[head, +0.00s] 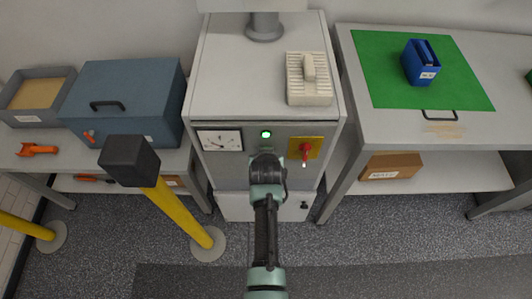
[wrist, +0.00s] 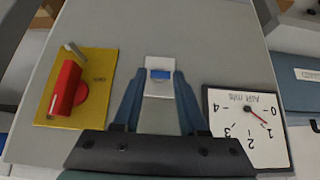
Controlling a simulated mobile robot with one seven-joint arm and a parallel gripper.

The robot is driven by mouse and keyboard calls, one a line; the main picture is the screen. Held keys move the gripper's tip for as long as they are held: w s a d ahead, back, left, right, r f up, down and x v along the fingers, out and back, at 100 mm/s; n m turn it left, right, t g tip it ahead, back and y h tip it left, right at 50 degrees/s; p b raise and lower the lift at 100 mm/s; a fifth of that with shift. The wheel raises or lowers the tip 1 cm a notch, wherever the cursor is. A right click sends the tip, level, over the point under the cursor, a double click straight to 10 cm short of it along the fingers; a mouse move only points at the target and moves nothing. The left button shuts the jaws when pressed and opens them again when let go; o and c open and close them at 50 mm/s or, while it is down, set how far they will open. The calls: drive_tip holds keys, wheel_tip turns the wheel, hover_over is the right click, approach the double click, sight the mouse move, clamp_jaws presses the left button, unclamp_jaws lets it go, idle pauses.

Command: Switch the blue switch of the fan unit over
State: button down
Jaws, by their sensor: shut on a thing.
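The fan unit (head: 226,167) is a grey cabinet in the middle of the head view. Its blue switch (wrist: 160,74) sits on a small white plate (wrist: 158,91) on the front panel, in the middle of the wrist view. My gripper (head: 267,163) is at the panel, below the green lamp, and hides the switch in the head view. In the wrist view my gripper's two dark blue fingers (wrist: 160,78) stand on either side of the white plate and the switch, closed in on them. Contact at the fingertips is hard to see.
A red rotary handle (wrist: 66,91) on a yellow plate (wrist: 99,75) is left of the fingers in the wrist view. A dial gauge (wrist: 249,127) is to the right. A yellow post with a black top (head: 130,160) stands left of my arm.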

drive_tip(key=shift+w+r+g, duration=0.15)
drive_tip(key=shift+g, duration=0.35)
drive_tip(key=shift+c, duration=2.3)
unclamp_jaws()
drive_tip(key=shift+p, duration=0.3)
drive_tip(key=p+v, duration=0.1)
drive_tip(key=v, duration=1.2)
